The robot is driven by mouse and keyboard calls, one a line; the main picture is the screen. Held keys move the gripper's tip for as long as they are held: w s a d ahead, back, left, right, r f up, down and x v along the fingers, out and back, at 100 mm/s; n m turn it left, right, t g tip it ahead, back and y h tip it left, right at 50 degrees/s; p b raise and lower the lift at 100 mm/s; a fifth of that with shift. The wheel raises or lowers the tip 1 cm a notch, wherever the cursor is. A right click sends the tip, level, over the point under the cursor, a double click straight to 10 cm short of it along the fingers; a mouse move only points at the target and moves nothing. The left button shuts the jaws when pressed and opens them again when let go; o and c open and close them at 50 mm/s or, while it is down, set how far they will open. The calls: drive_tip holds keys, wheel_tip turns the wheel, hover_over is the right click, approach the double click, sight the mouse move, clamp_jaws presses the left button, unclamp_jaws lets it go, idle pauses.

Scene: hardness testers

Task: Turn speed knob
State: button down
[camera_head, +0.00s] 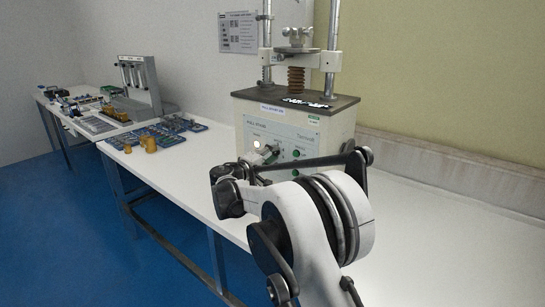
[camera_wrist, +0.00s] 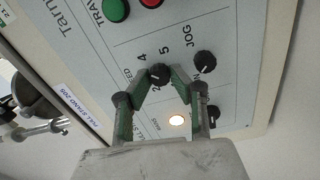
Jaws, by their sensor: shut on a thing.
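The speed knob (camera_wrist: 159,74) is a small black dial with a light pointer line, on the pale front panel beside the printed numbers 4 and 5 in the wrist view. My gripper (camera_wrist: 160,80) is shut on it, with one greenish fingertip on each side. In the head view my gripper (camera_head: 264,155) reaches the front panel of the test stand (camera_head: 298,136), and the knob is hidden there behind my fingers and arm.
A second black knob (camera_wrist: 205,64), by the word JOG, sits close to my right finger. A lit lamp (camera_wrist: 177,120) glows below. Green (camera_wrist: 115,10) and red buttons are at the panel's top. The white bench (camera_head: 420,220) is clear to the right.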

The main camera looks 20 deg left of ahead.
drive_tip(key=shift+m, duration=1.6)
drive_tip(key=c, duration=1.5)
unclamp_jaws()
drive_tip(key=shift+c, duration=0.2)
drive_tip(key=v, duration=1.2)
drive_tip(key=shift+r, duration=0.1)
